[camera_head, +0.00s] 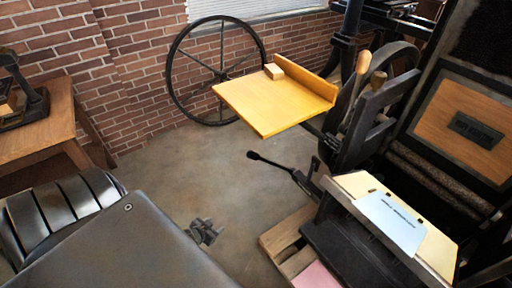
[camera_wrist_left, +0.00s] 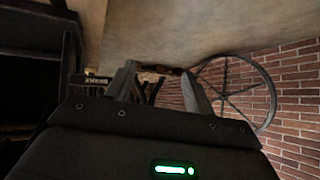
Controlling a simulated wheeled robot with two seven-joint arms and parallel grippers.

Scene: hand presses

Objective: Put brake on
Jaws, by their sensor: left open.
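The press (camera_head: 375,130) stands at the right of the head view. A black lever (camera_head: 275,163) with a dark knob at its left end sticks out from its lower left side; I take it to be the brake. My left gripper (camera_head: 206,232) is to the lower left of the lever, apart from it, over the floor. In the left wrist view the two fingers of the gripper (camera_wrist_left: 160,88) are spread with nothing clearly between them. I cannot pick out the lever for certain there. My right gripper is not in view.
A yellow wooden board (camera_head: 270,102) juts left from the press above the lever. A spoked wheel (camera_head: 217,70) stands by the brick wall. A pallet (camera_head: 285,240) lies below the press. A wooden table (camera_head: 45,125) is at far left. The floor between is clear.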

